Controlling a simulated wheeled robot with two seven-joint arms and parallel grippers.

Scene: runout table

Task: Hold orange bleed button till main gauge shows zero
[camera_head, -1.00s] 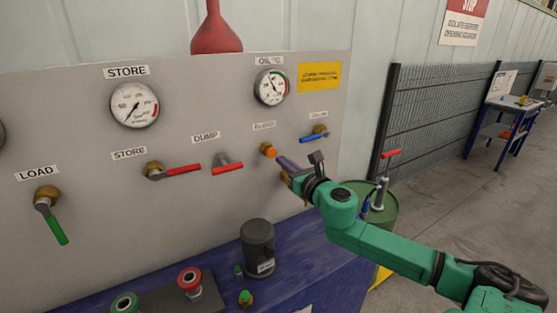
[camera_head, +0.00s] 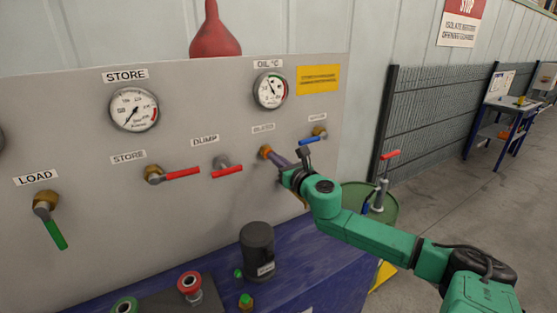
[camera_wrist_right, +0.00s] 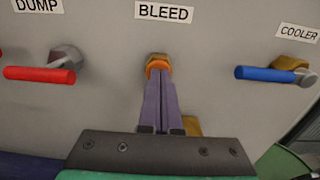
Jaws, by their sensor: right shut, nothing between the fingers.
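The orange bleed button (camera_wrist_right: 157,64) sits under the BLEED label on the grey panel (camera_head: 100,215). My right gripper (camera_wrist_right: 160,82) is shut and empty, its purple fingertips at the button's face. They appear to touch it; how far it is pressed I cannot tell. My left gripper is out of view.
The red DUMP handle (camera_wrist_right: 42,74) is left of the button and the blue COOLER handle (camera_wrist_right: 266,74) right. An OIL gauge (camera_head: 270,90) is above. A black cylinder (camera_head: 257,248) stands on the blue bench.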

